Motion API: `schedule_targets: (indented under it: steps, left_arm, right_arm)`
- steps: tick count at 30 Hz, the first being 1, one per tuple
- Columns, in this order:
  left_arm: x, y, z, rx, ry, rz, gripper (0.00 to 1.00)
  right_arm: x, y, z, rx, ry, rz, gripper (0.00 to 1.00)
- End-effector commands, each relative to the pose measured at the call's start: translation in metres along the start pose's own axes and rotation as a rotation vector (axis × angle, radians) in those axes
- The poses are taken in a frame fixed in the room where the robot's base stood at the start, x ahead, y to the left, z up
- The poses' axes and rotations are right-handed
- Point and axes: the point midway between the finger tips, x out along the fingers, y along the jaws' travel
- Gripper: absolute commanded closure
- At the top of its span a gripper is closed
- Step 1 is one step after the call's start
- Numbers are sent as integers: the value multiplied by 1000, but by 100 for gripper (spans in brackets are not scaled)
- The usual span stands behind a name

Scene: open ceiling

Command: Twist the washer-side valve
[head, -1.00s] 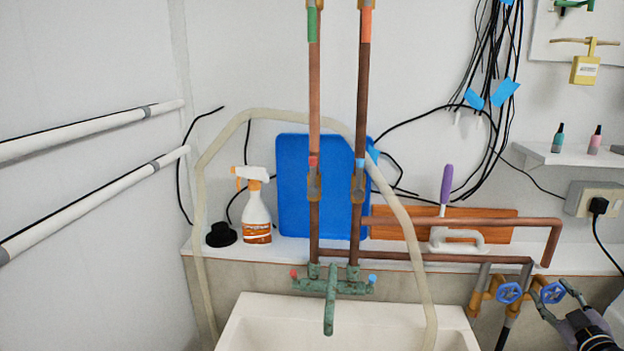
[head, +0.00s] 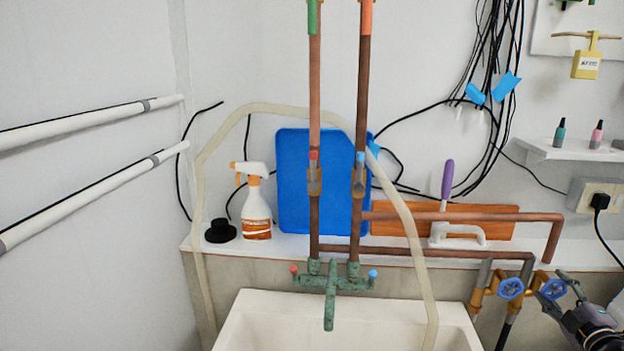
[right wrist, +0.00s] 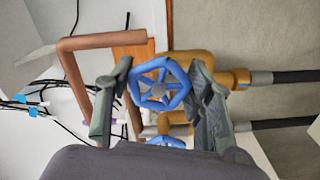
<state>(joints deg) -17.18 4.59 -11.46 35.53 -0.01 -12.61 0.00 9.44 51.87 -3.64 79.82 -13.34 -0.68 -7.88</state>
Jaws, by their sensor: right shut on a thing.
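Two blue valve wheels sit on brass valve bodies at the lower right of the head view: a left wheel (head: 511,288) and a right wheel (head: 554,289). My right gripper (head: 552,286) is at the right wheel, with its fingers on either side of the rim. In the right wrist view, this wheel (right wrist: 160,86) faces the camera between the two fingers of the gripper (right wrist: 160,76), which is shut on it. The second wheel (right wrist: 166,141) is partly hidden below it, behind my gripper body. My left gripper is not in view.
Copper pipes (head: 470,217) run above the valves. A white sink (head: 270,320) with a green tap (head: 330,290) stands left of them, with a pale hose (head: 412,235) beside it. A power socket (head: 596,195) and cable are on the right wall.

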Motion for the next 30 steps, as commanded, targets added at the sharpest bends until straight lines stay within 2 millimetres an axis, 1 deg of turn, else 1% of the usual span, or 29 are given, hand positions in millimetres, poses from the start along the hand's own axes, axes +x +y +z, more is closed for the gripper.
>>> schedule_targets:
  steps: [2, 8, 10, 13, 16, 18, 23, 24, 30]
  left_arm:
    - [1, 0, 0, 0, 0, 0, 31]
    - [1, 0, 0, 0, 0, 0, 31]
    - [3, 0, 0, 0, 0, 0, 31]
    - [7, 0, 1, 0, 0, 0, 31]
    - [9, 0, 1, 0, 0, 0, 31]
    - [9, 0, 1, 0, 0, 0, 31]
    - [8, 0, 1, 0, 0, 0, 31]
    - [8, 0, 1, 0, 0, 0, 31]
    - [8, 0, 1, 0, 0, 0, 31]
  right_arm:
    - [0, -1, 0, -31, 0, -1, 85]
    - [0, -1, 0, -33, 0, -1, 85]
    - [0, -1, 0, -77, 1, -1, 85]
    - [0, -1, 0, -209, 1, -1, 85]
    - [0, 0, 0, -305, 1, -2, 85]
    - [0, 0, 0, -332, 0, -2, 85]
    - [0, 0, 0, -333, 0, -2, 85]
    - [0, 0, 0, -332, 0, -2, 49]
    - [0, 1, 0, -329, 1, -1, 36]
